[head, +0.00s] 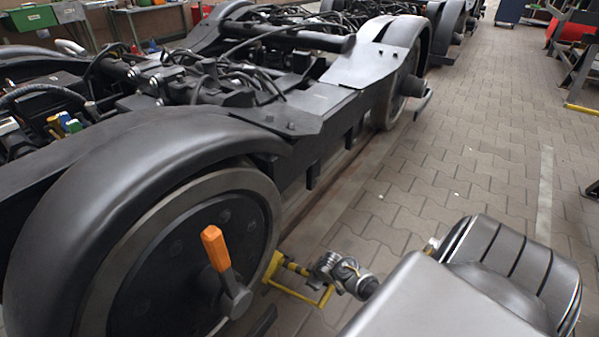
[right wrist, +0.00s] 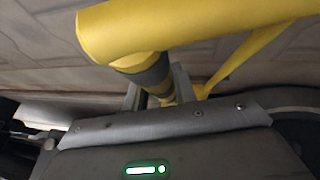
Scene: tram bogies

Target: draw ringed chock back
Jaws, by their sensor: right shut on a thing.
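The ringed chock (head: 318,298) is a yellow tubular frame on the paving, beside the near wheel (head: 180,262) at its right edge. Its curved left end lies close against the wheel rim; I cannot tell whether they touch. In the right wrist view thick yellow tubes of the chock (right wrist: 190,30) fill the top, with a dark grey band on one tube. My right gripper (head: 308,270) is shut on the chock; its fingers (right wrist: 155,98) close around the tube by the dark band, and the tube partly hides them. My left gripper is not in view.
A dark bogie frame (head: 290,108) with a fender (head: 130,150) over the near wheel takes up the left. An orange-handled lever (head: 216,248) sticks out at the wheel hub. Paved floor (head: 480,165) lies open to the right, with a dark stand (head: 578,65) at the far right.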

